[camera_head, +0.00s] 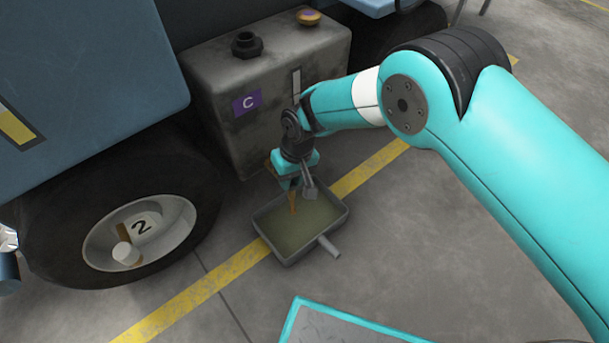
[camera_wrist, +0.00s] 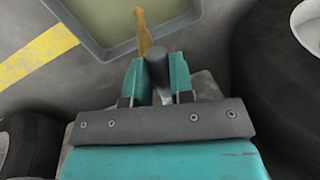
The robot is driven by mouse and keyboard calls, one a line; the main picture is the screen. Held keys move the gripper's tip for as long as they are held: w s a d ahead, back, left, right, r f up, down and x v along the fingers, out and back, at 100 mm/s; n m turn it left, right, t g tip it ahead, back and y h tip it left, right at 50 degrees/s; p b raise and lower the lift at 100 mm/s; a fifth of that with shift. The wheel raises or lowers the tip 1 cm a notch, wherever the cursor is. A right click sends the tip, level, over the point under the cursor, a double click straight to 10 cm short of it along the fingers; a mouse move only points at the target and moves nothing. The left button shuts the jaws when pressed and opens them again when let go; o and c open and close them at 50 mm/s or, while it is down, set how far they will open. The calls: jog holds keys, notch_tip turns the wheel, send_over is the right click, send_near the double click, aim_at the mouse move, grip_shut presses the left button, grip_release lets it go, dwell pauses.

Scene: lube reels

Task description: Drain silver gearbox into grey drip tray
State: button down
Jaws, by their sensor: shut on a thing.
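The silver-grey gearbox (camera_head: 215,100) is a worn metal box with a purple "C" label. The grey drip tray (camera_head: 279,258) lies on the floor in front of it, holding olive-coloured liquid; its rim shows at the top of the wrist view (camera_wrist: 88,42). My gripper (camera_head: 291,183) is low at the gearbox's front, above the tray's back part. In the wrist view its fingers (camera_wrist: 158,68) are shut on a dark grey rounded handle (camera_wrist: 158,66). An amber stream (camera_head: 293,203) runs down into the tray beside the fingers. The outlet is hidden by my gripper.
A black cap (camera_head: 246,44) and an orange-brown knob (camera_head: 308,16) sit on the gearbox top. A yellow floor line (camera_head: 195,292) passes under the tray. Floor in front is mostly clear.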

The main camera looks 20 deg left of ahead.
jog(key=shift+w+d+n, duration=0.35)
jog(key=shift+w+n, duration=0.1)
jog(key=shift+n, duration=0.55)
jog(key=shift+w, duration=0.1)
jog(key=c, duration=1)
grip_release()
jog(key=w+d+r+p, duration=0.2)
jog(key=r+p, duration=0.5)
jog(key=r, duration=1)
jog(key=shift+w, duration=0.5)
